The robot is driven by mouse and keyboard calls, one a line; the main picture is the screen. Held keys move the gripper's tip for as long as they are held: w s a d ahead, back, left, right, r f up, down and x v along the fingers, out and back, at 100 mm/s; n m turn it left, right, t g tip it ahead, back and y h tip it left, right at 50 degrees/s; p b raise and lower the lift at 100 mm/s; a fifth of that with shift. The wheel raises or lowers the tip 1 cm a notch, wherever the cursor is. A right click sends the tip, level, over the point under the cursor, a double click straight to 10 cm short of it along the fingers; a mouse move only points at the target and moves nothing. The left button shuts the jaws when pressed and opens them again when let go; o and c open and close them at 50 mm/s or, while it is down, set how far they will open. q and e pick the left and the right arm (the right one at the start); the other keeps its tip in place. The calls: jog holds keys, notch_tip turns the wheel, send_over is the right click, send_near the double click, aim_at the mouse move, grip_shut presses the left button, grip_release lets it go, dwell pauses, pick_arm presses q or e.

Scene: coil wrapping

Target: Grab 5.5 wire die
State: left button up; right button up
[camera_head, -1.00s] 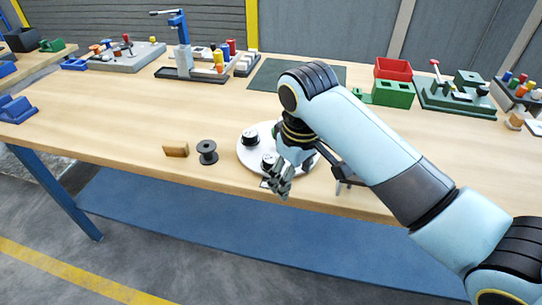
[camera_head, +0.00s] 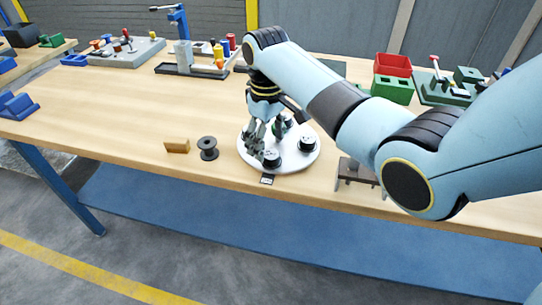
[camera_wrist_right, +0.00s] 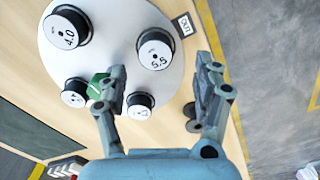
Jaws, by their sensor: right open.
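The 5.5 wire die (camera_wrist_right: 155,52) is a black cylinder with a white labelled top. It stands on a round white plate (camera_wrist_right: 110,40) close to the OUT label (camera_wrist_right: 185,24). In the head view it appears to be the front die (camera_head: 271,158). My right gripper (camera_head: 256,146) points down over the left part of the plate. In the right wrist view the open, empty fingers (camera_wrist_right: 162,67) spread to either side, with the 5.5 die just beyond the tips. The 4.0 die (camera_wrist_right: 66,27) and smaller dies (camera_wrist_right: 75,92) share the plate. My left gripper is not in view.
A dark spool (camera_head: 208,148) and a wooden block (camera_head: 177,146) stand left of the plate. Green bins (camera_head: 392,89) and a red bin (camera_head: 393,66) are behind. The table's left middle is clear.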

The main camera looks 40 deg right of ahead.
aim_at(271, 154)
jog(key=f, duration=0.4)
jog(key=shift+s+d, duration=0.2)
jog(key=shift+d, duration=0.1)
grip_shut()
